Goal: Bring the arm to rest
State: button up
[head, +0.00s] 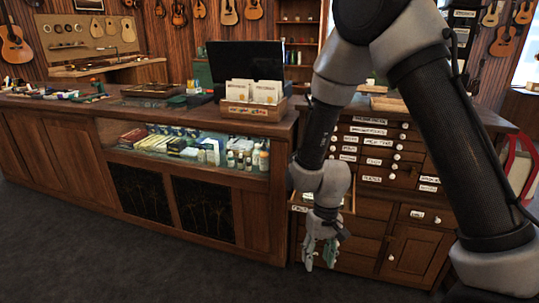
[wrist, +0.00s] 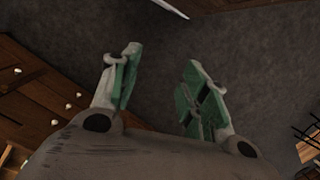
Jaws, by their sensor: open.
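My gripper (head: 320,253) hangs at the end of my arm, pointing down in front of the wooden drawer cabinet (head: 372,238). In the wrist view my gripper (wrist: 158,88) shows two green-padded fingers spread apart with nothing between them. Beyond the fingers is bare dark floor. A small drawer (head: 347,203) just behind my wrist stands pulled out a little; my arm hides part of it, and I cannot see what it holds.
The long wooden counter (head: 255,215) with a glass display of bottles and boxes stands left of my arm. A box of packets (head: 252,110) sits on top. Cabinet drawers with white knobs (wrist: 52,122) are close on the left in the wrist view. The floor (head: 110,255) in front is clear.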

jog(key=s+d+r+t, duration=0.2)
jog(key=s+d+r, duration=0.2)
jog(key=d+r, duration=0.3)
jog(key=s+d+r+m+t, duration=0.1)
jog(key=s+d+r, duration=0.3)
jog(key=d+r, duration=0.4)
jog(key=s+d+r+m+t, duration=0.1)
jog(key=s+d+r+t, duration=0.2)
jog(key=d+r, duration=0.5)
notch_tip(320, 180, up, 10)
jog(key=shift+s+f+h, duration=0.1)
jog(key=shift+s+h, duration=0.2)
jog(key=shift+s, duration=0.2)
